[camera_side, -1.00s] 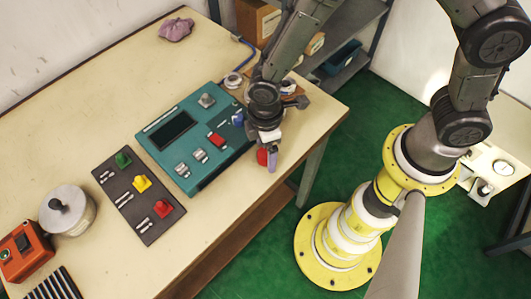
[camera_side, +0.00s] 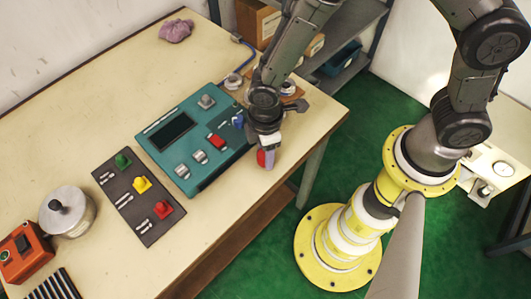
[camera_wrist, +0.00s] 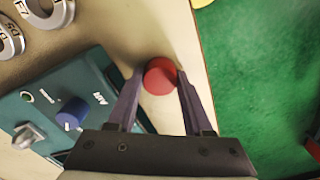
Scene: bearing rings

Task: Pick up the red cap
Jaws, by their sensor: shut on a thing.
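The red cap (camera_wrist: 160,76) sits between the two fingertips of my gripper (camera_wrist: 157,84) in the wrist view, near the edge of the pale table (camera_wrist: 177,32). In the side view a red part of the cap (camera_side: 261,158) shows beside the fingers of my gripper (camera_side: 266,158), which hide the rest. My gripper is shut on the cap. From these views I cannot tell whether the cap touches the table top.
A teal control panel (camera_side: 173,160) with a blue knob (camera_wrist: 71,114) lies close beside my gripper. A dark board (camera_side: 126,184) with green, yellow and red parts lies left of it. Engraved metal rings (camera_wrist: 48,12) are behind. The table's edge drops off to the green floor (camera_wrist: 245,60).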

